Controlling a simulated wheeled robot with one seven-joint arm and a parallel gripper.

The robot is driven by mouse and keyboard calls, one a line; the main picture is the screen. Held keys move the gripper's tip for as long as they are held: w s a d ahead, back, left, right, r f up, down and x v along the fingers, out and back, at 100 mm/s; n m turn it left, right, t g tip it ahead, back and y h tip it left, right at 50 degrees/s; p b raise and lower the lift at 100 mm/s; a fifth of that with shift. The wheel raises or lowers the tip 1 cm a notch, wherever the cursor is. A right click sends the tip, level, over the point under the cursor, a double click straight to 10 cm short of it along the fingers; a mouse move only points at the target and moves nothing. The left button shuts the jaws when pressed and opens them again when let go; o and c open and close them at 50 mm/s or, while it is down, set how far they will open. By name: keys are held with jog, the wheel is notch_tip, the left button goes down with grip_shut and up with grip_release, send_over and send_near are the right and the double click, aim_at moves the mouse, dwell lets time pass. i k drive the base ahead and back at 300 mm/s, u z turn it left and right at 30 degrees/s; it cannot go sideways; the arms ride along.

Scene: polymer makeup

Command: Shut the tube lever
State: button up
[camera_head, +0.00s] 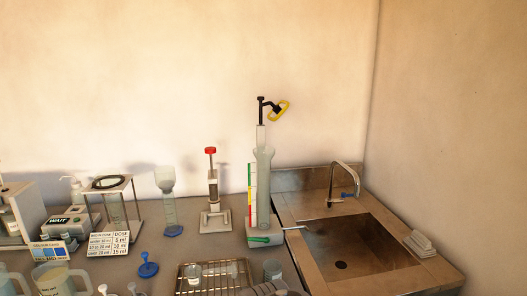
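A tall clear tube (264,185) stands upright on a white base (277,234) at the left edge of the sink. A small green lever (258,239) lies roughly level across the front of the base. A thin spout (295,228) points right from the base over the sink's edge. Above the tube is a black fitting (262,108) with a yellow looped handle (280,111) tilted to its right. I cannot tell which of these levers is open or shut. My gripper is not clearly visible; a grey shape at the bottom edge is cut off.
A steel sink (315,215) with a tap (345,178) is at the right. A wire rack (215,275) stands in front of the tube. A red-topped stand (211,190), a blue-footed cylinder (170,210) and jugs are to the left.

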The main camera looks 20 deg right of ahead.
aim_at(267, 239)
jog(key=k, duration=1.3)
jog(key=z, duration=0.25)
jog(key=i, duration=0.85)
jog(key=u, duration=0.65)
jog(key=i, duration=1)
jog(key=u, duration=0.8)
